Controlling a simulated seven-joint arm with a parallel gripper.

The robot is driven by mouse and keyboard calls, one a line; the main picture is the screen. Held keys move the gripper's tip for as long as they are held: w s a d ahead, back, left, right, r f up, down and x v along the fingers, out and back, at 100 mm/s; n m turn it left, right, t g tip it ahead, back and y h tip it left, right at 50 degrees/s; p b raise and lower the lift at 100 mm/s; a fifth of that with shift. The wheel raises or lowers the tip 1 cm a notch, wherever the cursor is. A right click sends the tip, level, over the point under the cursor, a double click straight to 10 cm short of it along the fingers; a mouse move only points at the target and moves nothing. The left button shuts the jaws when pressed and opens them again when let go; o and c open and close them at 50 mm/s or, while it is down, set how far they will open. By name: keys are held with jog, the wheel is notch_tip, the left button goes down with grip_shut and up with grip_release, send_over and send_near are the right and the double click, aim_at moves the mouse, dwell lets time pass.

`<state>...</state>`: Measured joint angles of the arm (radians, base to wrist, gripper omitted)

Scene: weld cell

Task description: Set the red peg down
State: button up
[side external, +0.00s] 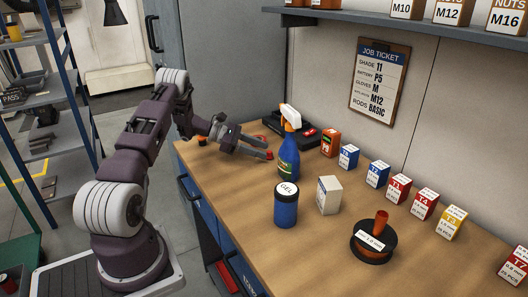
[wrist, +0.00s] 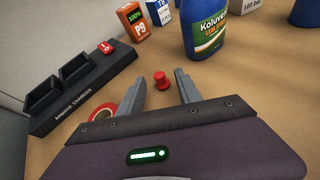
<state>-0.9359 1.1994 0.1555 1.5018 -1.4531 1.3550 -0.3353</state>
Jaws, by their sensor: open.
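The red peg (wrist: 161,81) is on the wooden bench in the wrist view, in the gap between my fingertips. It is small and knob-like, and I cannot tell for sure whether it stands or lies. Clear space shows on both sides of it, so neither finger touches it. My gripper (side external: 266,149) is open and low over the bench in the side view, its fingers pointing right towards the spray bottle. In that view a small red patch at the lower fingertip may be the peg.
The blue spray bottle (side external: 289,158) stands just beyond my fingertips. The black charger (wrist: 85,85) and a red ring (wrist: 100,115) lie to the left in the wrist view. A gel tub (side external: 285,207), white box (side external: 329,195) and spool (side external: 373,242) stand nearer on the bench.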

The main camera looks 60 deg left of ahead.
jog(key=v, duration=0.9)
jog(key=shift+s+a+r, duration=0.1)
jog(key=shift+s+a, duration=0.05)
jog(key=shift+s, duration=0.1)
jog(key=w+d+r+m+g, duration=0.1)
jog(key=d+r+m+g, duration=0.25)
jog(key=d+r, duration=0.45)
jog(key=w+d+r+m+g, duration=0.15)
jog(key=d+r+m, duration=0.35)
jog(key=d, duration=0.5)
jog(key=s+d+r+m+g+y, duration=0.1)
jog(key=s+d+r+m+g, duration=0.2)
jog(key=d, duration=0.4)
jog(key=s+d+r+m+y, duration=0.1)
jog(key=s+d+r+m, duration=0.25)
jog(key=d, duration=0.35)
jog(key=s+d+m+t+y, duration=0.1)
jog(key=s+d+m+y, duration=0.1)
jog(key=s+m, duration=0.4)
jog(key=s+d+f+m+t+y, duration=0.1)
jog(key=s+d+m+y, duration=0.2)
jog(key=s, duration=0.9)
jog(key=d+m, duration=0.2)
jog(key=m, duration=0.1)
jog(key=shift+s+f+m+y, duration=0.15)
jog(key=shift+s+m+y, duration=0.15)
jog(key=shift+m, duration=0.1)
